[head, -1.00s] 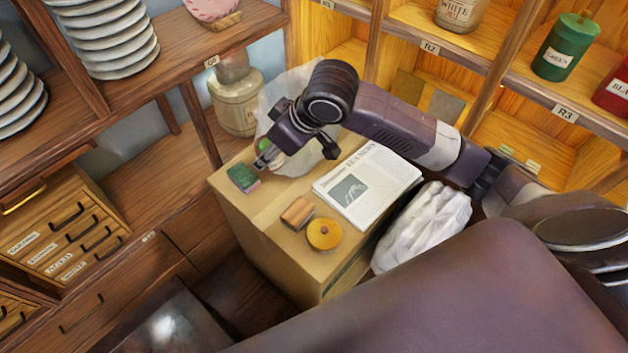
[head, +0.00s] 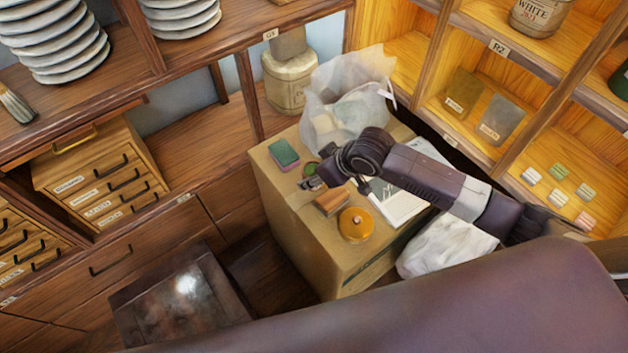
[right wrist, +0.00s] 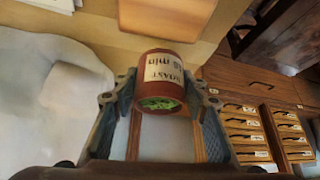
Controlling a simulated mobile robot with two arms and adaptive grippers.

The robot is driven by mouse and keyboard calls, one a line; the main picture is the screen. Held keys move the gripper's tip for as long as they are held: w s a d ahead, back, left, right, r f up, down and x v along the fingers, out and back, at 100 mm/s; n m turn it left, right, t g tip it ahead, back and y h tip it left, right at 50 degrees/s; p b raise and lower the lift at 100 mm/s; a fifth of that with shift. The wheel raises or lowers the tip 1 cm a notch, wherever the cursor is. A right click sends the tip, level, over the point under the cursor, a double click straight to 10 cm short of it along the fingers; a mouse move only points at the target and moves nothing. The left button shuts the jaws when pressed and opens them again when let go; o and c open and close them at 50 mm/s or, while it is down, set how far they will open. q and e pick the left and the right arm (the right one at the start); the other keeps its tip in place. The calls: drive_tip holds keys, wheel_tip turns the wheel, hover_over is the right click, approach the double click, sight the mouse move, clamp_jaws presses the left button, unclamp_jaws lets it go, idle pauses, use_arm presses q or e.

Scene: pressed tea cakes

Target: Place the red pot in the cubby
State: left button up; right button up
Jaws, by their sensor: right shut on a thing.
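The red pot (right wrist: 162,85), with a pale label and green contents, lies between the fingers of my right gripper (right wrist: 160,98) in the right wrist view. The gripper is shut on its sides. In the head view my right gripper (head: 314,180) is low over the cardboard box (head: 290,228), between the green-topped sponge and the brown block. Only a bit of green shows of the pot there; the gripper hides most of it. Open lit cubbies (head: 488,80) fill the right-hand shelf; I cannot tell which one is meant. My left gripper is out of view.
On the box are a sponge (head: 284,153), a brown block (head: 332,201), a round orange-yellow item (head: 356,224) and a newspaper (head: 398,205). A translucent bag (head: 345,95) stands behind and a white bag (head: 447,246) lies at right. One cubby holds small packets (head: 560,180).

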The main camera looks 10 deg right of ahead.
drive_tip(key=shift+f, duration=1.4)
drive_tip(key=shift+f, duration=0.15)
drive_tip(key=o, duration=1.3)
drive_tip(key=shift+c, duration=0.2)
